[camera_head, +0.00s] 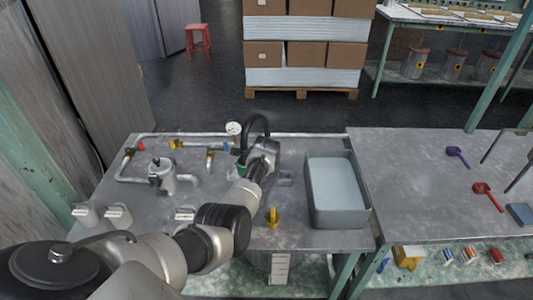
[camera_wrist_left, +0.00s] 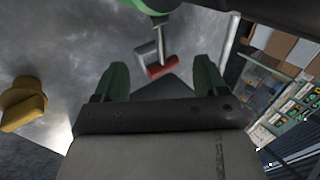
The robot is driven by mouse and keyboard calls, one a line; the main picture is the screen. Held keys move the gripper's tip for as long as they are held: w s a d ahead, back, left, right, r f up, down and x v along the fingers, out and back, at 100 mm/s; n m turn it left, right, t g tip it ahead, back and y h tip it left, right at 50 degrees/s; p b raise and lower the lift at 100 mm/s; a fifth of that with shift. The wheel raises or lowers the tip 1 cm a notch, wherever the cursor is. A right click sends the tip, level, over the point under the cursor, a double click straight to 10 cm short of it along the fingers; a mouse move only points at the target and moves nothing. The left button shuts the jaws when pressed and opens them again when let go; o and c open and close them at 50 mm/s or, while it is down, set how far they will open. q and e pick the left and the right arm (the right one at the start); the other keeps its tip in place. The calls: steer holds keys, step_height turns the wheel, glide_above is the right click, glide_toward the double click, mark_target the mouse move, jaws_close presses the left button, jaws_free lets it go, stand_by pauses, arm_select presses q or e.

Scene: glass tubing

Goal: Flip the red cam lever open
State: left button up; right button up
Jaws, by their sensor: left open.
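A red lever (camera_wrist_left: 162,69) with grey metal parts around it shows in the left wrist view, at the lower end of a metal rod below a green part. My left gripper (camera_wrist_left: 161,78) is open, its two green fingers spread wide. The lever appears between and just beyond the fingertips, with nothing gripped; I cannot tell how far off it is. In the head view my left arm reaches over the near table, and its wrist hides the lever there. My right gripper is in neither view.
A grey bin (camera_head: 362,185) stands just right of my left wrist. A yellow fitting (camera_head: 272,217) stands in front of it and also shows in the wrist view (camera_wrist_left: 22,104). Metal piping with a gauge (camera_head: 234,129) runs along the table's back left. The right table (camera_head: 425,215) is mostly clear.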

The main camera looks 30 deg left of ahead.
arm_select(q)
steer(key=p+v, duration=0.2)
steer(key=v, duration=0.5)
steer(key=shift+d+r, duration=0.15)
steer(key=shift+r, duration=0.2)
steer(key=shift+s, duration=0.15)
